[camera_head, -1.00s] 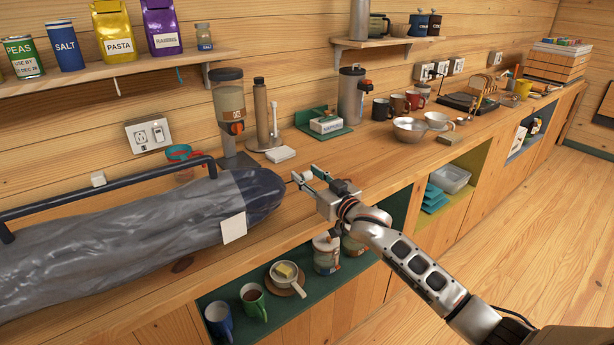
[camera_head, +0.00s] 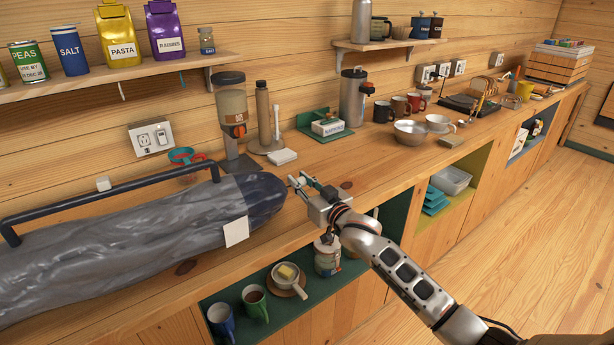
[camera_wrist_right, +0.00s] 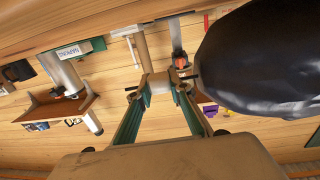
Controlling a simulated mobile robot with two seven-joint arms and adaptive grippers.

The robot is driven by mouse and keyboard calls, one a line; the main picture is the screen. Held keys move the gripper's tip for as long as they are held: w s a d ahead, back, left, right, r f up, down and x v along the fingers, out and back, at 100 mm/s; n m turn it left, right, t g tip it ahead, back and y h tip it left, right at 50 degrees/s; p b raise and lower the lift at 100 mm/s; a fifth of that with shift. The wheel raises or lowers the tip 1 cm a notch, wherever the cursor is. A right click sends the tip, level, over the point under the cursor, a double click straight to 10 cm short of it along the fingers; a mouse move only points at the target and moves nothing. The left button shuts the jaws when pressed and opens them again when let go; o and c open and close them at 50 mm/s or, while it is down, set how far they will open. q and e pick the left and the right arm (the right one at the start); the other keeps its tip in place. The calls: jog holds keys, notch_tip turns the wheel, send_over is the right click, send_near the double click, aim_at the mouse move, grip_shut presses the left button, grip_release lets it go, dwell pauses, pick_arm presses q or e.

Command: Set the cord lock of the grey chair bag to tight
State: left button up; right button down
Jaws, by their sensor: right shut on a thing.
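The grey chair bag (camera_head: 110,240) lies along the counter at the left, with a dark rounded end (camera_head: 262,190) and a white tag (camera_head: 236,231). Its dark end also fills the upper right of the right wrist view (camera_wrist_right: 265,60). My right gripper (camera_head: 300,180) is just right of that end, above the counter. In the right wrist view its fingers (camera_wrist_right: 160,84) are shut on a small beige piece (camera_wrist_right: 158,82), which looks like the cord lock. The cord is too small to make out, and the lock's setting cannot be told. My left gripper is not in view.
A dispenser (camera_head: 232,115), a bottle stand (camera_head: 264,120) and a white pad (camera_head: 282,157) stand behind the gripper. Bowls (camera_head: 410,132) and mugs are farther right. The counter (camera_head: 365,175) right of the gripper is clear.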

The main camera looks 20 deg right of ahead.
jog(key=c, duration=1.8)
grip_release()
jog(key=v, duration=1.2)
